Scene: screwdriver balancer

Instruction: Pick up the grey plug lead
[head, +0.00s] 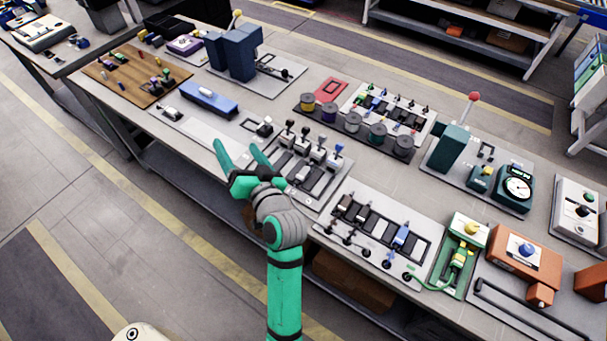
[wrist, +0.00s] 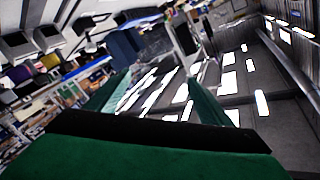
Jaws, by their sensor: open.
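My gripper (head: 236,150) is open and empty, its two green fingers spread above the front part of the bench. In the wrist view the fingers (wrist: 160,78) also stand apart with nothing between them. A dark-framed rack (head: 374,226) lies at the bench's front edge, right of my gripper. It holds several small plug-like pieces, dark, pale and blue. Thin leads (head: 365,252) with dark ends lie along its front side, and a green lead (head: 428,284) is at its right end. Which piece is the grey plug lead is too small to tell.
Grey-handled tools (head: 318,152) stand in a rack just right of my gripper. Spools (head: 352,121) and a green stand (head: 449,147) are behind. An orange box (head: 523,252) is at right. A blue block (head: 209,97) lies beyond my gripper. Floor is clear at left.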

